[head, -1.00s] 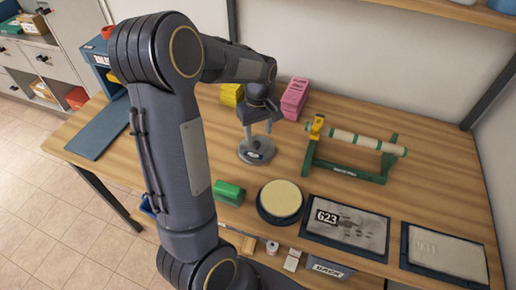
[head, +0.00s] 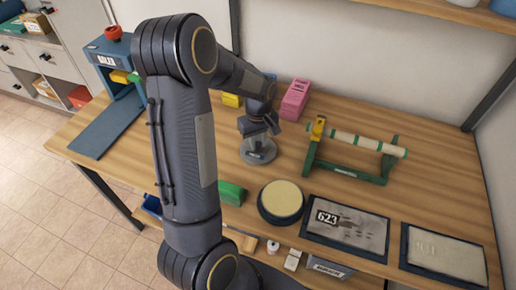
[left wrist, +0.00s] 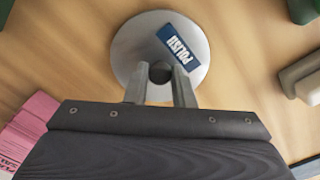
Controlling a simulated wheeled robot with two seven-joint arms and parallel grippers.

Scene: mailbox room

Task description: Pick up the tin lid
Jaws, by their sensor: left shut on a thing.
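The tin lid (head: 256,157) is a grey round disc on the wooden table, left of the green stand. In the left wrist view the lid (left wrist: 134,48) has a dark blue label reading POLISH and a dark round knob in its middle. My left gripper (head: 260,141) points down over the lid. Its fingers (left wrist: 160,74) are shut on the knob, one on each side. The lid looks flat and at table height; I cannot tell whether it is raised at all. My right gripper is not in view.
A green-ended stand (head: 345,175) with a pale roller is to the right. Pink blocks (head: 295,98) stand behind. A round cream pad (head: 281,199), a green block (head: 231,193) and a dark-framed tray (head: 345,226) lie in front. Bare table surrounds the lid.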

